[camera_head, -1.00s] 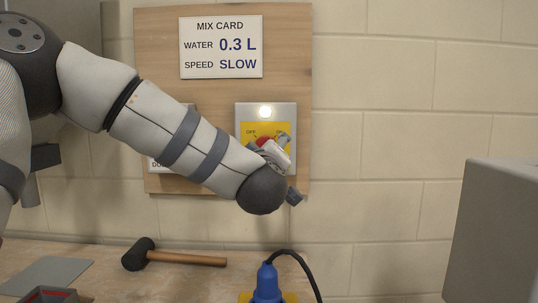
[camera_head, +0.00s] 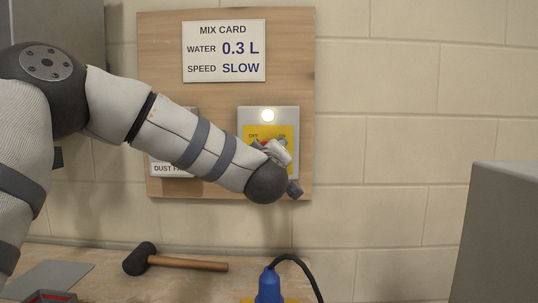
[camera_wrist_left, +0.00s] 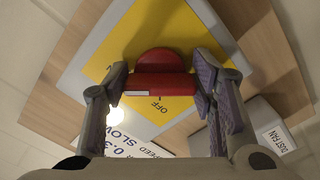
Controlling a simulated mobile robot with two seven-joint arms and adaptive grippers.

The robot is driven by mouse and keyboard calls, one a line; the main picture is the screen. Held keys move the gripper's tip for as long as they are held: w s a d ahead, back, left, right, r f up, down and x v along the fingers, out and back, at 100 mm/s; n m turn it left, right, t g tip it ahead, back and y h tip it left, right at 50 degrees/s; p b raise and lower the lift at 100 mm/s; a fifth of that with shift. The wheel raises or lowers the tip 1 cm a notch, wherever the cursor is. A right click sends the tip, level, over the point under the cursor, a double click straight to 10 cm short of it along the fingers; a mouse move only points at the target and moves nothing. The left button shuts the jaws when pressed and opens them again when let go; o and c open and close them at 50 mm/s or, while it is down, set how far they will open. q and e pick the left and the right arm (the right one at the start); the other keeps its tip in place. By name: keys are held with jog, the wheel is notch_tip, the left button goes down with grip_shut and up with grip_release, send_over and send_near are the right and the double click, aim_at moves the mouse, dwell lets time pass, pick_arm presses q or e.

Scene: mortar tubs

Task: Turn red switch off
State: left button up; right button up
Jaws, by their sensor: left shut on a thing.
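The red switch (camera_wrist_left: 158,84) is a rotary knob with a raised bar, on a yellow plate (camera_wrist_left: 180,40). One end of the bar carries a white mark. The word OFF shows beside the knob. In the head view, the grey switch box (camera_head: 245,116) hangs on the wooden board with a lit white lamp (camera_head: 268,115), and OFF and ON labels show on its plate. My left gripper (camera_wrist_left: 160,74) is shut on the red switch, one finger at each end of the bar. In the head view, my left gripper (camera_head: 270,147) mostly hides the knob. My right gripper is not in view.
The dust fan box (camera_wrist_left: 262,125) is beside the switch box, partly behind my left arm in the head view. A mix card (camera_head: 224,50) is above. A mallet (camera_head: 185,263) and a blue plug with black cable (camera_head: 268,284) are on the bench below.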

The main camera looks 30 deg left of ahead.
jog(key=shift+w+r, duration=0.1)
pick_arm(q)
jog(key=shift+r+n+p, duration=0.2)
jog(key=shift+n+p, duration=0.2)
jog(key=shift+n, duration=0.6)
jog(key=n+p, duration=0.1)
jog(key=n, duration=0.1)
jog(key=shift+r+n, duration=0.1)
jog(key=shift+n, duration=0.2)
jog(key=n+p, duration=0.1)
jog(key=n, duration=0.4)
jog(key=shift+n, duration=0.3)
jog(key=n, duration=0.3)
jog(key=shift+p, duration=0.35)
jog(key=shift+r+n, duration=0.1)
jog(key=shift+n, duration=2.1)
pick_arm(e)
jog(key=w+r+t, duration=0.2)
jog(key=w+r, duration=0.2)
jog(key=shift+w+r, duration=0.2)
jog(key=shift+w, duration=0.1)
pick_arm(q)
jog(key=shift+n, duration=0.3)
jog(key=o, duration=1.2)
jog(key=shift+c, duration=0.2)
